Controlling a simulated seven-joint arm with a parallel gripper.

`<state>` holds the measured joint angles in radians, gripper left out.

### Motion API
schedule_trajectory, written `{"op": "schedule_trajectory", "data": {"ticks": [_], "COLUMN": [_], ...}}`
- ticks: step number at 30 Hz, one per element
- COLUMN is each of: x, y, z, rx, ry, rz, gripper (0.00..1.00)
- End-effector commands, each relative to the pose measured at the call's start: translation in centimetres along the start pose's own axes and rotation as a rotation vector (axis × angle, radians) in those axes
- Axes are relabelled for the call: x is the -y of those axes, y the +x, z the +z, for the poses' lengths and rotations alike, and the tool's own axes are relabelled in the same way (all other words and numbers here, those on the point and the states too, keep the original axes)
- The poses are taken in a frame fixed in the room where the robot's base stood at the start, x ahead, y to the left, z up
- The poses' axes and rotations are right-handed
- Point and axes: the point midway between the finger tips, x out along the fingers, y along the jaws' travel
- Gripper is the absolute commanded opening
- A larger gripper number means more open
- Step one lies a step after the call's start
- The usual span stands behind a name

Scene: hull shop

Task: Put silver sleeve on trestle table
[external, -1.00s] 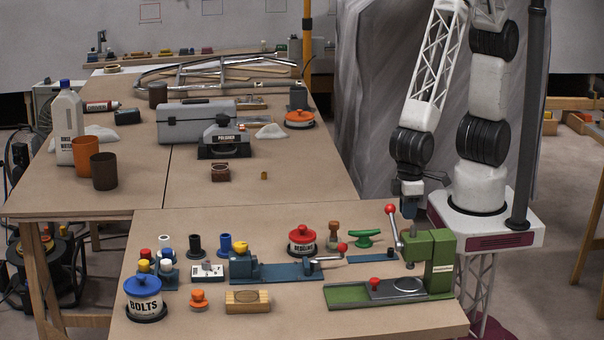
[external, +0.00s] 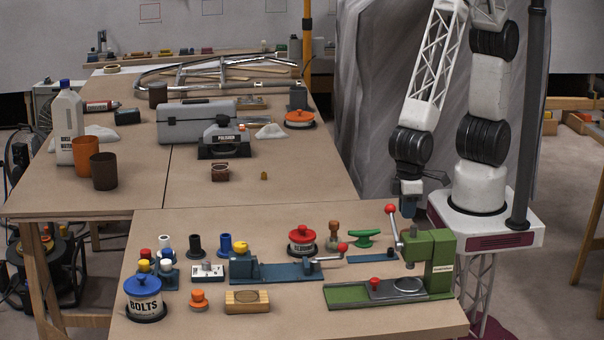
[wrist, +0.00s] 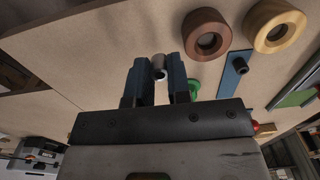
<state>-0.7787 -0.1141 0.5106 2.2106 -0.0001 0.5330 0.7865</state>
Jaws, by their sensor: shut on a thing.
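The silver sleeve (wrist: 159,67) shows in the wrist view as a small grey metal tube between the two fingers. My gripper (wrist: 158,82) is shut on it. In the external view my gripper (external: 408,205) points down beside the right edge of the tables, behind the green press, and the sleeve cannot be made out there. A large brown table (external: 270,182) on wooden trestle legs stands at the back left. A nearer brown table (external: 230,325) adjoins it; I cannot tell which one is meant by trestle table.
The green press (external: 440,262) with its red-knobbed lever stands near my gripper. A blue strip (external: 372,257), red-lidded pot (external: 302,241) and several small parts crowd the near table. The back table's right front is mostly clear; a grey toolbox (external: 195,125) stands farther back.

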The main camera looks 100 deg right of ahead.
Motion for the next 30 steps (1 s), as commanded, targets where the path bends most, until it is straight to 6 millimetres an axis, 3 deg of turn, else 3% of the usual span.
{"op": "schedule_trajectory", "data": {"ticks": [11,30], "x": [-3.4,-13.2], "y": [0.1,0.0], "z": [-2.0,-6.1], "rx": [0.002,0.001], "ry": [0.085,0.328], "rz": [0.002,0.001], "gripper": [0.00,0.00]}}
